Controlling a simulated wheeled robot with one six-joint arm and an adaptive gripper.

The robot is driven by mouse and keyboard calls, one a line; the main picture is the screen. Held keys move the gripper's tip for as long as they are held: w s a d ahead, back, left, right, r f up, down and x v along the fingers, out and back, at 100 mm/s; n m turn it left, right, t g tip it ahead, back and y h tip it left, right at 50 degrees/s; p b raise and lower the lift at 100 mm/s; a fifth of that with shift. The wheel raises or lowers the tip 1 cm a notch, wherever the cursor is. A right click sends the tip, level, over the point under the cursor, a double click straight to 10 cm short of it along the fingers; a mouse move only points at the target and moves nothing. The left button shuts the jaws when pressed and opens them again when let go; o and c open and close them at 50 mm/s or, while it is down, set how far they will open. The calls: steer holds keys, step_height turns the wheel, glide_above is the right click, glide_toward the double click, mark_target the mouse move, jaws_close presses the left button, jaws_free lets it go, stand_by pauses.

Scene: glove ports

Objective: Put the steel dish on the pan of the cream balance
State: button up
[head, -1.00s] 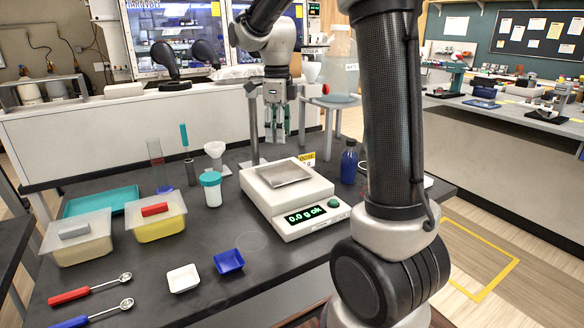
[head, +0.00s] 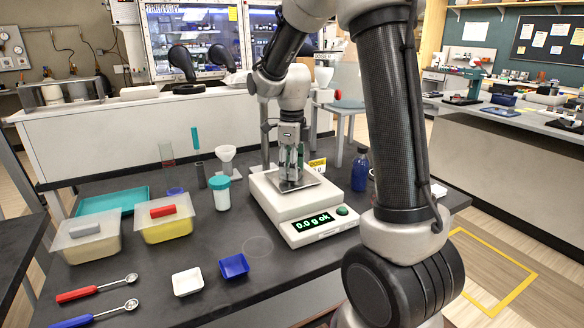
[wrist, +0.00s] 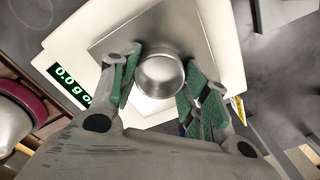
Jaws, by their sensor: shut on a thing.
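The cream balance (head: 275,213) stands on the dark bench with a square steel pan (head: 313,180) on top. Its green display (head: 312,223) reads 0.0 g ok. My gripper (head: 291,178) points down over the pan. In the wrist view, the round steel dish (wrist: 160,72) is upright between the green fingertips, which are shut on it. The dish appears over the pan (wrist: 112,42); I cannot tell whether it touches. In the head view the dish is mostly hidden by the fingers.
A white jar with a teal lid (head: 221,193) and a white funnel (head: 226,156) stand left of the balance. A blue bottle (head: 360,170) stands to its right. A blue weigh boat (head: 233,266) and a white one (head: 187,282) lie in front.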

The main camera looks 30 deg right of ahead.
steer(key=shift+f, duration=0.1)
steer(key=o, duration=1)
step_height(320, 180, up, 12)
steer(key=shift+s+d+f+n+t, duration=0.15)
steer(key=shift+s+n+t, duration=0.6)
steer(key=shift+s+n, duration=3.55)
steer(key=shift+s+d+f+n+t, duration=0.15)
steer(key=shift+s+n+t, duration=0.55)
steer(key=shift+s+n, duration=3.6)
steer(key=shift+s+f+n+t, duration=0.15)
steer(key=shift+s+n+t, duration=0.6)
steer(key=shift+s+n, duration=3.55)
